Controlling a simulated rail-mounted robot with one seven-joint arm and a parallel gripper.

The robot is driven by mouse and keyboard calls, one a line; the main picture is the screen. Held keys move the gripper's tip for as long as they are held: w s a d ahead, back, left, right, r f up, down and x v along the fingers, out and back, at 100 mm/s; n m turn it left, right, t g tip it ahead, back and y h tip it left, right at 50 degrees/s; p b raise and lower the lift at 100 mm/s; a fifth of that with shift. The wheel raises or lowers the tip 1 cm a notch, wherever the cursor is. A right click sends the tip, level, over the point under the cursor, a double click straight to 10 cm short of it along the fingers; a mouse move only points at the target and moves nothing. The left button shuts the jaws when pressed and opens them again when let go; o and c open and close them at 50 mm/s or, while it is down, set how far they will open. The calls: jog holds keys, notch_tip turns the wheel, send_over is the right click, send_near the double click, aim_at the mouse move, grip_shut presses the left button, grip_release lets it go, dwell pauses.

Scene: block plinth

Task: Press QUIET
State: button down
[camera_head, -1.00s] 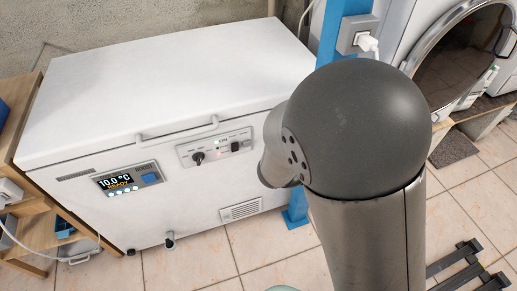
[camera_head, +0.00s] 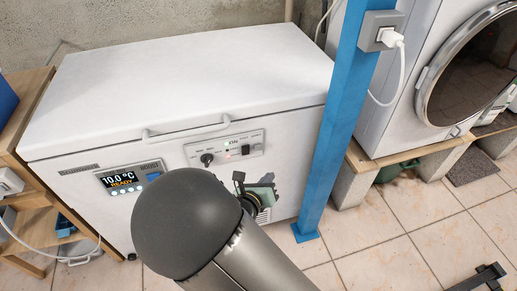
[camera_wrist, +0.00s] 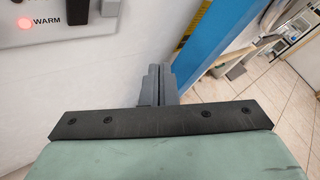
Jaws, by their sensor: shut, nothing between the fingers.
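The white chest freezer (camera_head: 90,215) carries a control panel (camera_head: 215,146) with a black knob (camera_head: 207,159), small lights and a dark switch (camera_head: 245,150). Left of it is a display unit (camera_head: 122,181) reading 10.0 °C READY, with small buttons below it and a blue patch beside it. I cannot read QUIET on any control. My gripper (camera_head: 239,182) is shut and empty, in front of the freezer below the panel's right part. In the wrist view, its fingers (camera_wrist: 158,85) stand right of the panel (camera_wrist: 55,35), whose lit red lamp (camera_wrist: 22,24) is marked WARM.
A blue post (camera_head: 340,120) with a socket and white plug stands just right of the freezer. A front-loading machine (camera_head: 410,110) is further right. A wooden shelf (camera_head: 30,195) stands at the left.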

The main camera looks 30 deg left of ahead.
jog(key=w+a, duration=0.6)
jog(key=shift+w, duration=0.25)
dwell(2.1)
jog(key=shift+w+a, duration=0.2)
jog(key=shift+w, duration=0.1)
jog(key=shift+w+a, duration=0.3)
dwell(0.7)
jog(key=shift+s+d+p, duration=0.1)
jog(key=shift+p, duration=0.2)
jog(key=shift+s+d, duration=0.45)
jog(key=shift+s, duration=0.05)
jog(key=shift+s+d, duration=1.7)
jog(key=shift+s, duration=0.15)
